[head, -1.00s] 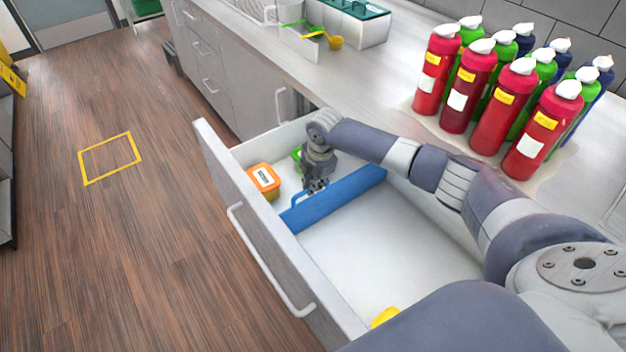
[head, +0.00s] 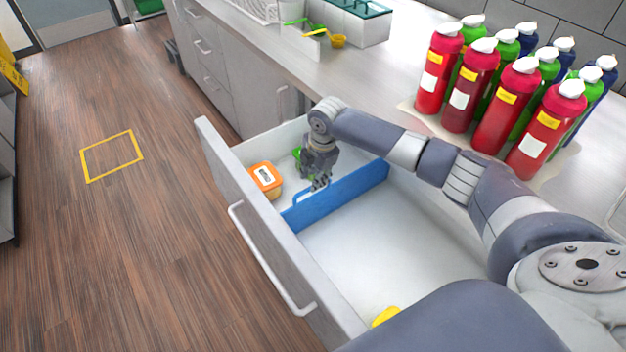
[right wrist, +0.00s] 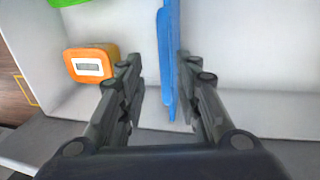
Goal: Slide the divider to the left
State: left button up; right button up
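The blue divider (head: 345,195) stands across the open white drawer (head: 400,240). It has a raised loop handle near its left end. My right gripper (head: 319,185) is over the divider near that handle. In the right wrist view, its fingers (right wrist: 158,62) are apart, and the divider (right wrist: 166,40) shows in the gap, nearer the right finger. I cannot tell whether that finger touches it. My left gripper is not in view.
Left of the divider are an orange box (head: 265,178) and a green item (head: 298,157), partly hidden by my gripper. A yellow item (head: 385,316) lies at the drawer's near end. The compartment right of the divider is mostly bare. Several bottles (head: 510,105) stand on the counter.

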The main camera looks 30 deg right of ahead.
notch_tip(320, 180, up, 9)
jog(key=s, duration=0.1)
jog(key=shift+s, duration=0.4)
